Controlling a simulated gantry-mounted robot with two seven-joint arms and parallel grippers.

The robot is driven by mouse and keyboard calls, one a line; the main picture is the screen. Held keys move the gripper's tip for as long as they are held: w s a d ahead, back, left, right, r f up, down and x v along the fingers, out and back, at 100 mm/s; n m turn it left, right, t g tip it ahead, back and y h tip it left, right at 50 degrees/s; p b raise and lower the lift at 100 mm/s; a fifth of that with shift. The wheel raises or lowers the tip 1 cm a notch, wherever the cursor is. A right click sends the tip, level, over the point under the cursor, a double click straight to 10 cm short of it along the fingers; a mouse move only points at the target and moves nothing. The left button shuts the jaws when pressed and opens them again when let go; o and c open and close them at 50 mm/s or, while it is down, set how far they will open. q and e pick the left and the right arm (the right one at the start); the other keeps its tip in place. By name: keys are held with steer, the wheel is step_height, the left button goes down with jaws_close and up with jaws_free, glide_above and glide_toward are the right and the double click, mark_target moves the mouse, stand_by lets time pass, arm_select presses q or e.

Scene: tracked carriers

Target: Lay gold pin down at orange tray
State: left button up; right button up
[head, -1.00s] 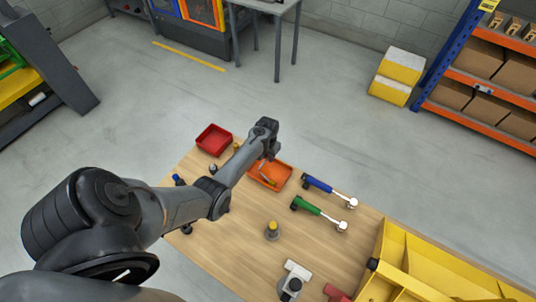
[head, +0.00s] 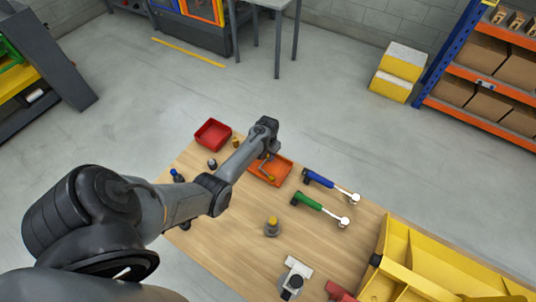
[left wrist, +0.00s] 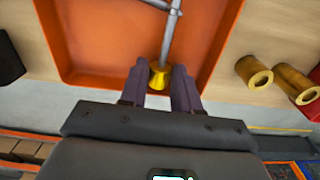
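The orange tray (head: 284,178) lies on the wooden table, and its floor fills much of the left wrist view (left wrist: 95,45). My left gripper (head: 266,160) reaches down over this tray. In the left wrist view its two dark fingers (left wrist: 160,78) stand on either side of the gold end of a pin (left wrist: 160,73) and appear to touch it. A grey shaft runs from the gold end toward the top of that view, over the tray floor. Another grey rod meets it near the top edge. Whether the pin rests on the tray floor is unclear. My right gripper is not in view.
A red tray (head: 213,135) stands left of the orange one, with gold cylinders (left wrist: 254,72) beside it. Blue (head: 330,186) and green (head: 319,209) hammers lie to the right. A gold-topped piece (head: 272,226) stands nearer, and a yellow bin (head: 440,262) fills the right corner.

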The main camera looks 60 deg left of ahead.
arm_select(q)
steer(key=o, duration=0.4)
step_height(320, 180, up, 11)
steer(key=shift+p, duration=0.45)
steer(key=shift+f, duration=0.15)
stand_by(0.3)
